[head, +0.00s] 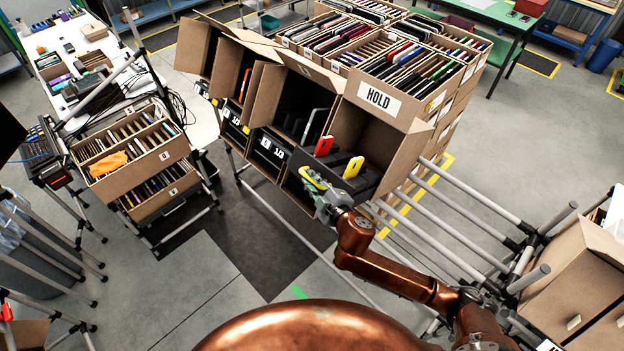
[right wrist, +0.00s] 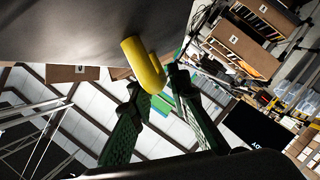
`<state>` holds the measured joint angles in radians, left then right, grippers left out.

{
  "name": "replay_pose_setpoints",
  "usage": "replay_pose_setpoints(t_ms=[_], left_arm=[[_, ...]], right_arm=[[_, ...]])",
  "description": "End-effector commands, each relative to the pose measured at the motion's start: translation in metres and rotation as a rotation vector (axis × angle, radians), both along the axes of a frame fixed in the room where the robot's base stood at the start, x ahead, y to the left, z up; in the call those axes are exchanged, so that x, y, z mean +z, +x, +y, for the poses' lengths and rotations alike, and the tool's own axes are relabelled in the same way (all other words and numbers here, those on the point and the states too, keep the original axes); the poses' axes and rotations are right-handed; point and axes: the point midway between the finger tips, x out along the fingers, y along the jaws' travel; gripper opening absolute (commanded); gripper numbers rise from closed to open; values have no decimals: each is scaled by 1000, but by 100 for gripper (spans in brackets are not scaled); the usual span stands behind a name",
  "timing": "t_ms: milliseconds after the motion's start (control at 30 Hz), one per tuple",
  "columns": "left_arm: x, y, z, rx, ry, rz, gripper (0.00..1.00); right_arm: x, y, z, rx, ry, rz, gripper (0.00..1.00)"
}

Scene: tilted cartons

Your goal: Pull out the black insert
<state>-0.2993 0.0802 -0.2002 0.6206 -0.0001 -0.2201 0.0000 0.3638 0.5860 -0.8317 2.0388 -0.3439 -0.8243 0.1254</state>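The black insert (head: 371,178) is a dark, slotted-looking piece low in the front of the open tilted carton marked HOLD (head: 378,98). A yellow handle (head: 312,180) sticks out at its front; it also shows large in the right wrist view (right wrist: 145,68), below a broad dark face (right wrist: 70,35). My right gripper (head: 322,194) is at this handle. In the right wrist view its green fingers (right wrist: 158,92) stand on either side of the handle, with a small gap on the right. Contact on the left is unclear. My left gripper is not in view.
A red piece (head: 323,146) and a yellow piece (head: 353,167) stand up in the HOLD carton. More tilted cartons (head: 235,75) line up to the left. Grey roller rails (head: 440,220) run to the right. Open floor (head: 200,285) lies in front.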

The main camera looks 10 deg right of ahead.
Motion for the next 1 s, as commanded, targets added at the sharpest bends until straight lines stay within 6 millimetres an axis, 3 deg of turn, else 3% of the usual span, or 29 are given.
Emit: replay_pose_setpoints(t_ms=[167,533,1000], left_arm=[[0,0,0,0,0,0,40],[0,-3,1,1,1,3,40],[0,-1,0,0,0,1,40]], right_arm=[[-1,1,-1,-3,-2,2,29],[0,-7,-5,-4,-3,3,29],[22,-88,-36,-4,-2,4,29]])
